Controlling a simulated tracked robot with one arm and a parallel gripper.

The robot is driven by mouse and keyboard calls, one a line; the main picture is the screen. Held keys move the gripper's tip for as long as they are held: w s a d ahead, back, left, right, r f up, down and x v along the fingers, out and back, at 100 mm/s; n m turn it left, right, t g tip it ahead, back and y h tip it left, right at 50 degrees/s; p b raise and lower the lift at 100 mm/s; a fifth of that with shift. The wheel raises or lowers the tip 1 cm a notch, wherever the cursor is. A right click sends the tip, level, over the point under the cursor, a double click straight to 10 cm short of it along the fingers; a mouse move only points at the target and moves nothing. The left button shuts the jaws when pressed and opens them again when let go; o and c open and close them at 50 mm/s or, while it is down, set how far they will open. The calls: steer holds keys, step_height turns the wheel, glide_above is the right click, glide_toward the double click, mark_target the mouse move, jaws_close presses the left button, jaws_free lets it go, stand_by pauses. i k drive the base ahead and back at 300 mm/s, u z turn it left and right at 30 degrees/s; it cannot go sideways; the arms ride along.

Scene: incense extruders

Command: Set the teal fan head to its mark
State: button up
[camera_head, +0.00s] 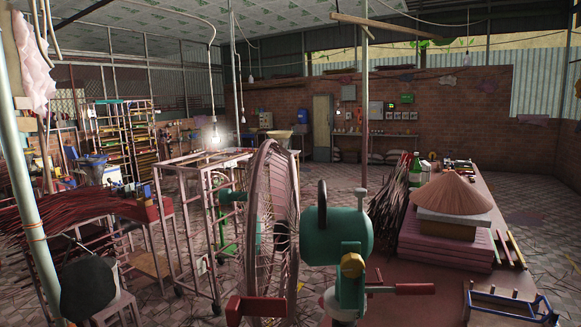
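The teal fan head (337,235) stands close in front of me, on a teal neck at the near left end of the table. Its round wire guard (272,225) is seen nearly edge-on and faces left. A yellow knob (352,265) sits on the neck below the motor housing. A red-handled lever (402,289) sticks out to the right from the neck. A red block (258,307) shows at the lower edge of the guard; I cannot tell what it belongs to. I cannot make out a mark. My gripper is not in view.
The table (385,308) carries a conical powder pile (450,192) on pink boards, a green bottle (415,168) and a blue-railed frame (510,305). Left of the fan stand a metal rack (180,230) and a bench of red incense sticks (70,212). Tiled floor is open behind.

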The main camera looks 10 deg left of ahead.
mark_target(322, 229)
steer(key=u, duration=0.05)
steer(key=k, duration=0.55)
steer(key=u, duration=0.25)
steer(key=i, duration=1.4)
steer(key=z, duration=0.3)
